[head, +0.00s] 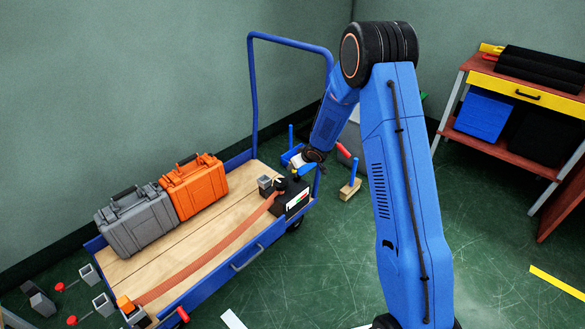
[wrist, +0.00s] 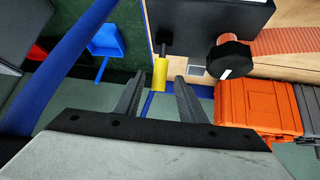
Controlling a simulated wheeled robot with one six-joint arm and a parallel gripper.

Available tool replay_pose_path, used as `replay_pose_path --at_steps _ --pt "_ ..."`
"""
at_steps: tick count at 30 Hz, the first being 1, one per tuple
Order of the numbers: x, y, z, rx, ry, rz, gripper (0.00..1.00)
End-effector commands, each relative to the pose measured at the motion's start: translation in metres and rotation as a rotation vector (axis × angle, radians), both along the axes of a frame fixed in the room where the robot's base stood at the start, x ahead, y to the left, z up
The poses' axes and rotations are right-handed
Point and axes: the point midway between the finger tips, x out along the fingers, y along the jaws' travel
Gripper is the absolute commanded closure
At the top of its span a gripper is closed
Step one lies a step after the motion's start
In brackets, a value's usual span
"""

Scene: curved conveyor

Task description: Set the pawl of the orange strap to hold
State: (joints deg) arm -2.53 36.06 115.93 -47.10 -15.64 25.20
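The orange strap (head: 215,252) runs along the cart's wooden bed to a black ratchet box (head: 290,197) at the bed's far right end. In the wrist view the strap (wrist: 285,40) enters beside a black knob with a white mark (wrist: 230,58). A short lever with a yellow tip (wrist: 160,74) sticks out from the dark box (wrist: 205,18); it may be the pawl, and its setting I cannot tell. My gripper (wrist: 159,82) is open. The yellow tip shows between its fingertips with gaps on both sides. In the head view my gripper (head: 300,160) is above the box.
An orange case (head: 195,186) and a grey case (head: 137,222) stand on the blue-framed cart (head: 222,285). The cart's blue handle (head: 252,90) rises behind. A workbench (head: 515,80) stands at the right.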

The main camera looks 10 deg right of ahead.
Motion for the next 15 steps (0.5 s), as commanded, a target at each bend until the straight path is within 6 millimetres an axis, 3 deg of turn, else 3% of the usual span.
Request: replay_pose_path --at_steps 15 --pt "-0.047 -0.018 0.06 0.0 -0.001 0.0 0.63"
